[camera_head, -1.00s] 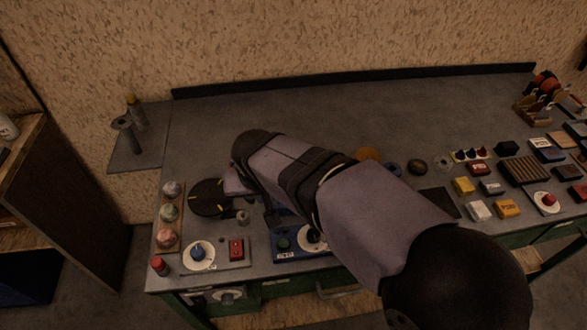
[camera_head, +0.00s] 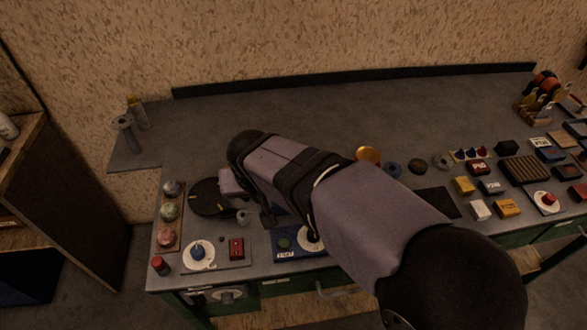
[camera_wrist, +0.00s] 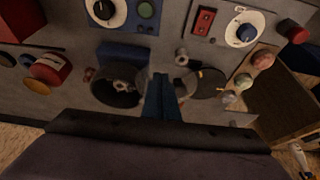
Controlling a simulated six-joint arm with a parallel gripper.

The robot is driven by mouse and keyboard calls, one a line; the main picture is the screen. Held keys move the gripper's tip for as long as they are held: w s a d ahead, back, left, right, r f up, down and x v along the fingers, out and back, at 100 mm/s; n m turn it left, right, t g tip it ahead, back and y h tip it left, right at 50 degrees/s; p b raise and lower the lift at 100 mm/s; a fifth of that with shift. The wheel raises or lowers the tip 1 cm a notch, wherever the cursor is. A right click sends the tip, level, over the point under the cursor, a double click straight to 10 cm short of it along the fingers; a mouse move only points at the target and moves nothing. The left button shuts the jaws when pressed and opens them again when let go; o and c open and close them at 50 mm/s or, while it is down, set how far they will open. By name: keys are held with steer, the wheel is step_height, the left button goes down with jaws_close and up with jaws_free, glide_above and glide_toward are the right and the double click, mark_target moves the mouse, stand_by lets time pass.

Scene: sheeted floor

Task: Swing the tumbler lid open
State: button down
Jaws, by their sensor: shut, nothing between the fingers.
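The tumbler shows in the wrist view as a dark round drum (camera_wrist: 112,88) beside a blue base (camera_wrist: 124,53). A faint see-through round disc (camera_wrist: 184,79), apparently its lid, lies to the right of the drum. My gripper (camera_wrist: 160,78) is shut and empty, its blue fingers between drum and disc. I cannot tell whether they touch the disc. In the head view my arm hides the drum and the fingertips; a blue control panel (camera_head: 286,243) with a green button and white dial shows below the arm.
A dark round plate (camera_head: 209,198) and a small grey cylinder (camera_head: 242,217) stand left of my gripper. Several stone balls (camera_head: 170,212) sit in a wooden tray at the left. A red switch (camera_head: 236,249) is at the front.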

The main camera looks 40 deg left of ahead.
steer(key=shift+w+d, duration=0.1)
steer(key=shift+d, duration=0.35)
steer(key=shift+r, duration=0.1)
step_height(320, 180, up, 7)
steer(key=p, duration=0.5)
stand_by(0.7)
